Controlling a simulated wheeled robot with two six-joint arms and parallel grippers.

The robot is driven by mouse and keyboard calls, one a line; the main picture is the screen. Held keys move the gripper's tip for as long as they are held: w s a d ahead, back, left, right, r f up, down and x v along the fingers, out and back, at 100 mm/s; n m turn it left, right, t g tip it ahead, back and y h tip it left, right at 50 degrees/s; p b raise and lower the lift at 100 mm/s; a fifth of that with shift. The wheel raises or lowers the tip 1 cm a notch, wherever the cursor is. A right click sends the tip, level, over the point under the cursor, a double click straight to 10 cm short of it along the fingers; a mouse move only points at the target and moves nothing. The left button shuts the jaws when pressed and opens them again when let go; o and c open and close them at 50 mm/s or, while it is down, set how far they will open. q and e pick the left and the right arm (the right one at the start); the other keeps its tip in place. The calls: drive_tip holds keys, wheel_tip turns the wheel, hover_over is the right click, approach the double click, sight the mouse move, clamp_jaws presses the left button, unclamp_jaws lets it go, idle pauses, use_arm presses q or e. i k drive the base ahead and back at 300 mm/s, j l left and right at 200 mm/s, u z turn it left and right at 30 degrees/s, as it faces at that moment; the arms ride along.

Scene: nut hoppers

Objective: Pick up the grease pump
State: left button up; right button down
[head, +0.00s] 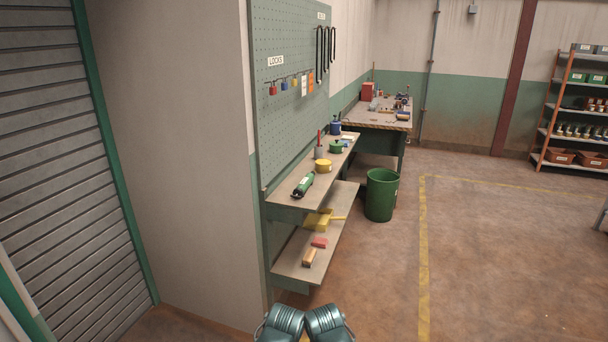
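A green cylinder with dark ends (303,185) lies on its side on the upper shelf (285,200), near its front end; it may be the grease pump, but it is too small to be sure. A grey container with an upright red part (320,152) stands further back on that shelf and could also be a pump. Neither is being touched. Two teal ribbed parts of my own body show at the bottom edge. No gripper fingers of mine are in view.
The shelf also holds a yellow pot (323,166), a green pot (336,147) and a blue can (335,128). A yellow dustpan (318,220) and brushes lie on the lower shelf (290,262). A green bin (381,195) stands beside the workbench (376,122). The floor right is open.

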sight(298, 192)
drive_tip(key=i+l, duration=0.2)
drive_tip(key=i, duration=0.25)
drive_tip(key=i+l, duration=0.2)
drive_tip(key=i, duration=0.2)
drive_tip(key=i+l, duration=0.2)
drive_tip(key=i, duration=0.25)
drive_tip(key=i+l, duration=0.2)
drive_tip(key=i, duration=0.2)
drive_tip(key=i+l, duration=0.2)
drive_tip(key=i, duration=0.25)
